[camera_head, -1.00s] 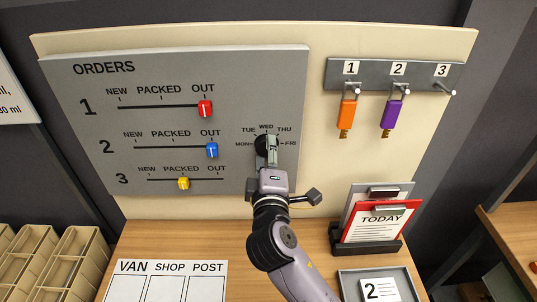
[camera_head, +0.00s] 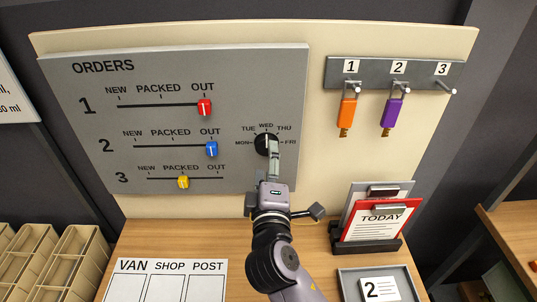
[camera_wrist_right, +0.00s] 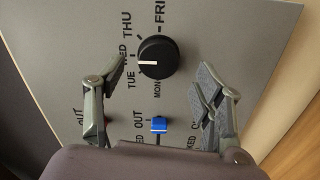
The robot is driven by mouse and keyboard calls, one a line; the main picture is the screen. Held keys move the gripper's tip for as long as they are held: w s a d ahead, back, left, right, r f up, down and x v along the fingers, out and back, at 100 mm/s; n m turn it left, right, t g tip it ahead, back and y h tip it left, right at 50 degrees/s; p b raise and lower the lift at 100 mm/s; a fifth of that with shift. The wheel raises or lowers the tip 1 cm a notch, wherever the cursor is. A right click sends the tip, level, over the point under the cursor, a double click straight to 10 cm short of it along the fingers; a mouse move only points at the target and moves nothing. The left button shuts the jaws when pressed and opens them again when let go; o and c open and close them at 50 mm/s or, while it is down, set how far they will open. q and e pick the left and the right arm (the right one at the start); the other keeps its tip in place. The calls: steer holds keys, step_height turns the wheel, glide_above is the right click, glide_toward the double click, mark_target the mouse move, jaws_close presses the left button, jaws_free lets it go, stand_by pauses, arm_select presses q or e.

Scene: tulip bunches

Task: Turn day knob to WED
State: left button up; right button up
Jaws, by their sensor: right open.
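The day knob (camera_head: 266,143) is a round black dial with a white pointer line on the grey ORDERS board (camera_head: 230,80). In the right wrist view the knob (camera_wrist_right: 157,57) shows whole. Its white line points roughly toward the WED label (camera_wrist_right: 122,55), perhaps slightly to the TUE side; the exact alignment is hard to tell. My right gripper (camera_head: 273,152) is in front of the knob's lower part in the head view. In the wrist view its fingers (camera_wrist_right: 162,75) are spread apart, clear of the knob, with nothing between them. My left gripper is not in view.
Red (camera_head: 205,108), blue (camera_head: 212,149) and yellow (camera_head: 183,182) sliders sit left of the knob. Orange (camera_head: 347,113) and purple (camera_head: 391,112) tags hang at the right. A red TODAY clipboard (camera_head: 380,222) stands in a rack on the table (camera_head: 240,245).

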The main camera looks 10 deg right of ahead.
steer(key=s+a, duration=0.1)
steer(key=s, duration=0.7)
steer(key=shift+s+a, duration=0.2)
steer(key=shift+a, duration=0.15)
